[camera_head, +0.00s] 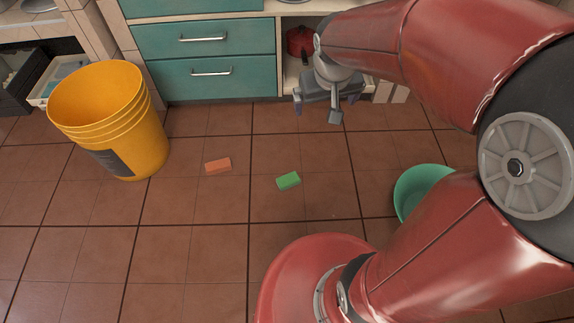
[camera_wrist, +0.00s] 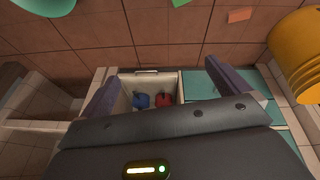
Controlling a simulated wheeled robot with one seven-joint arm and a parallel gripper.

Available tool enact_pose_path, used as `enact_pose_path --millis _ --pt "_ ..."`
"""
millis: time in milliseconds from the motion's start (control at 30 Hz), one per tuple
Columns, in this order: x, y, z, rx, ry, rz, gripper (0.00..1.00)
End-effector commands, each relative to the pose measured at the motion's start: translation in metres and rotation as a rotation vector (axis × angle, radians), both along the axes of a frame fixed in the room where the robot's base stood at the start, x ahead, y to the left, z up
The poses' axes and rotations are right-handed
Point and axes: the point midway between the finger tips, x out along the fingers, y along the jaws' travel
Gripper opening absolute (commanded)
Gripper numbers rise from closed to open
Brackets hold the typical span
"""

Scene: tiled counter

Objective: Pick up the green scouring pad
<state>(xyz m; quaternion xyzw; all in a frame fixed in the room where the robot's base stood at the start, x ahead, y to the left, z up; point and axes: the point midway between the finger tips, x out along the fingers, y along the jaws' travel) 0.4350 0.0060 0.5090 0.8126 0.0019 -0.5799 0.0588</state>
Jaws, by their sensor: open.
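The green scouring pad (camera_head: 288,181) lies flat on the tiled floor near the middle of the head view. In the wrist view it shows only partly, as a green patch (camera_wrist: 180,2) cut off by the top edge. My gripper (camera_head: 327,105) is open and empty. It hangs in front of the cabinet, above and farther back than the pad, apart from it. In the wrist view its two fingers (camera_wrist: 167,85) stand wide apart with nothing held between them.
An orange pad (camera_head: 218,166) lies left of the green one. A yellow bucket (camera_head: 120,135) stands at left, a green bowl (camera_head: 410,190) at right beside my arm. Teal drawers (camera_head: 205,75) line the back. An open compartment holds a red object (camera_head: 300,42) and a blue one (camera_wrist: 141,100).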

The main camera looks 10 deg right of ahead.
Motion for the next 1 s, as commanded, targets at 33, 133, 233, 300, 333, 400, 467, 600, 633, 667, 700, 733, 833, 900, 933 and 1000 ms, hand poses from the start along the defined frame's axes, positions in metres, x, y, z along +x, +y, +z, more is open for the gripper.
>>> enact_pose_path --millis 33,133,233,300,333,400,467,600,633,667,700,733,833,900,933,1000 --pt "0.018 0.003 -0.011 -0.007 0.031 0.011 1.00" --pt "0.050 0.009 -0.038 -0.018 0.066 0.037 1.00" --pt "0.077 0.016 -0.071 -0.026 0.103 0.063 1.00" --pt "0.093 0.021 -0.098 -0.028 0.128 0.081 1.00" --pt "0.099 0.024 -0.110 -0.029 0.138 0.090 1.00" --pt "0.111 0.029 -0.141 -0.028 0.164 0.109 1.00" --pt "0.119 0.034 -0.168 -0.026 0.187 0.125 1.00" --pt "0.127 0.047 -0.238 -0.015 0.240 0.162 1.00" --pt "0.127 0.050 -0.253 -0.013 0.251 0.170 1.00" --pt "0.126 0.053 -0.268 -0.009 0.261 0.178 1.00" --pt "0.124 0.057 -0.287 -0.004 0.275 0.187 1.00" --pt "0.122 0.059 -0.302 0.000 0.285 0.193 1.00" --pt "0.113 0.066 -0.342 0.012 0.312 0.210 1.00" --pt "0.107 0.069 -0.362 0.018 0.324 0.219 1.00" --pt "0.105 0.070 -0.370 0.021 0.329 0.222 1.00" --pt "0.101 0.072 -0.381 0.025 0.336 0.226 1.00"
